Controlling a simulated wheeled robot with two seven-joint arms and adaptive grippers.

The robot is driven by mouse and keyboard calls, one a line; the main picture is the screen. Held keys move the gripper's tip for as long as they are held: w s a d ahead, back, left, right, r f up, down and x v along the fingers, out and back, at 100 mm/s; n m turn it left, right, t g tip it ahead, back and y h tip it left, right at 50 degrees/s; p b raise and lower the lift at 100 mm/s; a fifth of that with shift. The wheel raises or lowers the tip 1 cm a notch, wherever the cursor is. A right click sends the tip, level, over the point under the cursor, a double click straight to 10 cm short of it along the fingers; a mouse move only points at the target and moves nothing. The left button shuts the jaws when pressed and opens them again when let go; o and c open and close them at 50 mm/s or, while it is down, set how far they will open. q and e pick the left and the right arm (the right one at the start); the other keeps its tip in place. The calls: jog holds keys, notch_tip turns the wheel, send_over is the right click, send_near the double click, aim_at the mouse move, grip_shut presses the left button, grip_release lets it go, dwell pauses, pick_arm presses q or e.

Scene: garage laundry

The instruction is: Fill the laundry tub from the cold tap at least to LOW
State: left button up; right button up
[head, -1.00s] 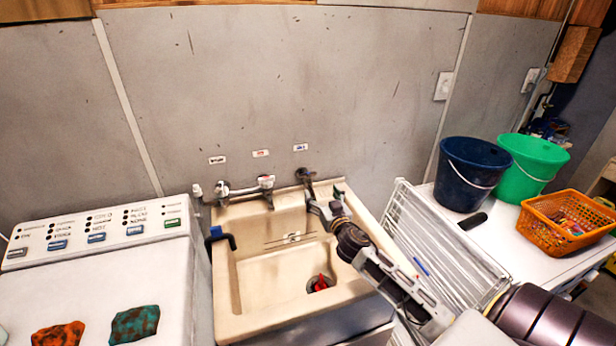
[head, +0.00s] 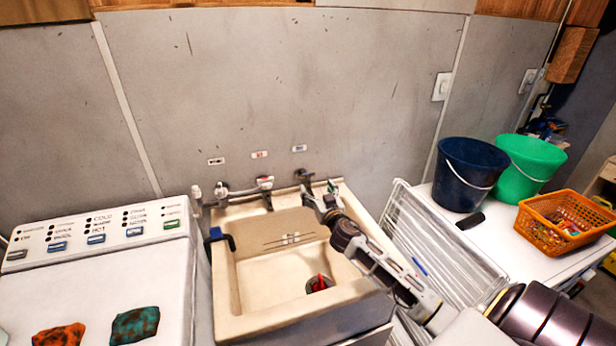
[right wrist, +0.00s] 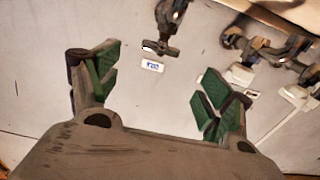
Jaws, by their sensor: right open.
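The beige laundry tub (head: 226,290) stands against the wall; I see no water in it. A red plug (head: 320,282) is at the drain hole; I cannot tell whether it is seated. Small marks (head: 290,238) show on the tub's back inner wall, too small to read. The cold tap (head: 304,175), under a blue label (head: 299,149), also shows in the right wrist view (right wrist: 166,25). My right gripper (head: 321,190) is open and empty, just in front of and slightly right of this tap. In the right wrist view its green-padded fingers (right wrist: 160,88) are spread apart. My left gripper is out of view.
A mixer tap (head: 265,184) under a red label and a pale tap (head: 197,192) are left of the cold tap. A dark blue hose (head: 218,236) hooks over the tub's left rim. A white rack (head: 440,255), buckets (head: 470,170) and an orange basket (head: 560,235) are right.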

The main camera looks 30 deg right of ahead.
aim_at(309, 178)
jog(key=shift+p+x, duration=0.3)
jog(key=shift+x, duration=4.65)
jog(key=c, duration=1)
